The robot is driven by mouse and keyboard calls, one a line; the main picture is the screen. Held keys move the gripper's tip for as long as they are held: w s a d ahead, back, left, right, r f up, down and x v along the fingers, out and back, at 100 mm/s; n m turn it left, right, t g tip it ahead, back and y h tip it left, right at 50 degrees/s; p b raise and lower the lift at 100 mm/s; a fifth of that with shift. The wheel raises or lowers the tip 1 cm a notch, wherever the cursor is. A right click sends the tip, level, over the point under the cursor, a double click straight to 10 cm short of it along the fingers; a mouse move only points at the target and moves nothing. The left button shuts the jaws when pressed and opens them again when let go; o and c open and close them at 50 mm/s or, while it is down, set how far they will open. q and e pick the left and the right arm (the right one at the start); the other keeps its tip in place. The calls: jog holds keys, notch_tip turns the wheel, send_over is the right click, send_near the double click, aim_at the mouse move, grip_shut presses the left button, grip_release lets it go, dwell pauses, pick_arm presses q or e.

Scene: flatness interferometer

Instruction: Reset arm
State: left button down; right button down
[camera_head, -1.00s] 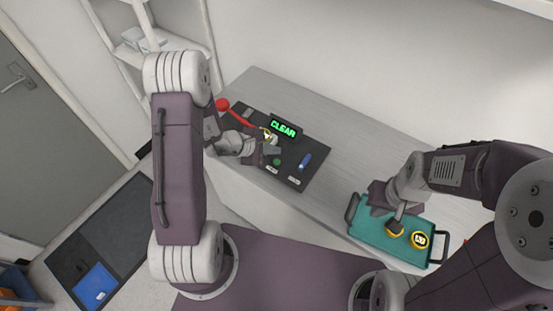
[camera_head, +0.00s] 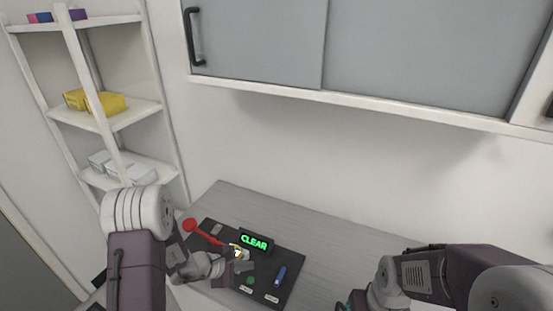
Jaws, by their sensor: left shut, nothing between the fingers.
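A black panel (camera_head: 295,262) lies on the grey table. On it stand a display (camera_head: 255,242) with green letters reading CLEAR, a red-knobbed lever (camera_head: 190,225), a green button (camera_head: 251,280) and a blue handle (camera_head: 280,276). My left gripper (camera_head: 240,262) is shut and empty over the panel, just below the display, near a small yellow part (camera_head: 237,249). I cannot tell whether it touches anything. My right arm comes in at the lower right; its gripper is below the picture edge or hidden.
The table (camera_head: 325,246) is bare right of the panel. A wall cabinet (camera_head: 400,55) with sliding doors hangs above. White shelves (camera_head: 85,120) at the left hold yellow boxes (camera_head: 96,101) and white boxes. Only a sliver of teal shows beside my right arm.

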pick_arm(q)
jog(key=s+d+r+m+g+h+b, duration=0.1)
jog(key=s+d+r+m+h+b, duration=0.1)
jog(key=d+r+m+b, duration=0.35)
jog(key=s+d+m+g+y, duration=0.25)
jog(key=s+m, duration=0.35)
jog(key=s, duration=0.3)
jog(key=s+a+f+m+g+y, duration=0.1)
jog(key=s+a+f+m+y, duration=0.1)
jog(key=a, duration=0.4)
jog(key=s+a+f+m+g+y, duration=0.1)
jog(key=s+a+m+y, duration=0.2)
jog(key=s+a+m, duration=0.1)
jog(key=shift+a+f+y, duration=0.35)
jog(key=shift+a+f, duration=0.05)
jog(key=shift+a, duration=0.5)
jog(key=shift+s, duration=0.15)
